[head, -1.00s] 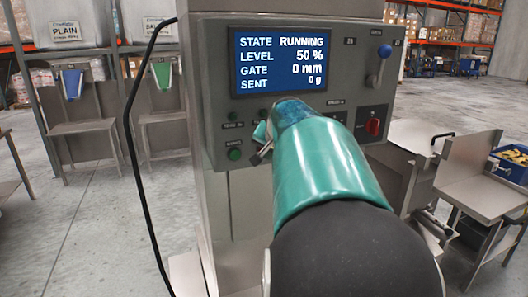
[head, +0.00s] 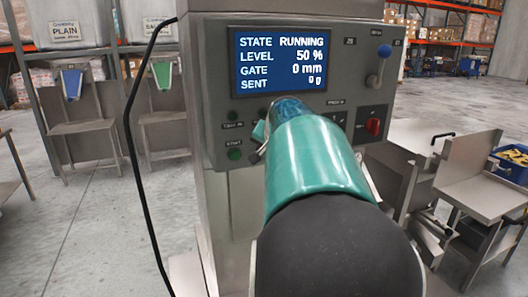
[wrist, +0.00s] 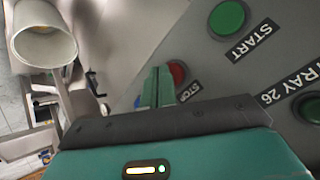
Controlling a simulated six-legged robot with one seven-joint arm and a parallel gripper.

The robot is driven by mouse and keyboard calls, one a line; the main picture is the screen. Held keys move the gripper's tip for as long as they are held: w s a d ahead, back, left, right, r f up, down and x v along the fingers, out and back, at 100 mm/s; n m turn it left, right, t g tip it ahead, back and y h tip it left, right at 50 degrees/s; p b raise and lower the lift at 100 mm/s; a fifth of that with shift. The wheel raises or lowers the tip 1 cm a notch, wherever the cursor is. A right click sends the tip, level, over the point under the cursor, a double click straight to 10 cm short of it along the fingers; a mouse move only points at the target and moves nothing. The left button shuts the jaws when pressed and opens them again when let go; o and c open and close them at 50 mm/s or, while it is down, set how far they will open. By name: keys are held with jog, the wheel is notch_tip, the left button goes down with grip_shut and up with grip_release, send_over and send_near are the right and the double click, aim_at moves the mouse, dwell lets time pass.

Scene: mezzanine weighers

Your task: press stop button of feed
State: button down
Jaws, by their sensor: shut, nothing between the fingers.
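The red stop button (wrist: 177,72), with a STOP label (wrist: 188,91), is on the grey control panel in the wrist view. My gripper's fingers (wrist: 158,72) are shut and empty, and appear just left of the button, partly overlapping it. I cannot tell whether they touch it. In the head view, my gripper (head: 259,142) is at the panel's lower part, mostly behind my teal arm, and the stop button is hidden there. The panel screen (head: 280,62) reads STATE RUNNING, LEVEL 50 %, GATE 0 mm, SENT 0 g.
A green START button (wrist: 227,18) and another green button (wrist: 312,107) are near the stop button. A blue-knobbed lever (head: 378,65) and a red switch (head: 373,126) are at the panel's right. A black cable (head: 128,120) hangs at its left.

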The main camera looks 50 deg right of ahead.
jog(key=shift+w+d, duration=0.2)
jog(key=shift+w, duration=0.15)
dwell(0.6)
jog(key=shift+s, duration=0.1)
jog(key=shift+s+a, duration=0.4)
jog(key=shift+s, duration=0.2)
jog(key=s+a, duration=0.1)
jog(key=s, duration=0.2)
jog(key=s+a, duration=0.1)
jog(key=shift+s+a, duration=0.15)
jog(key=shift+a, duration=0.15)
dwell(0.3)
dwell(0.7)
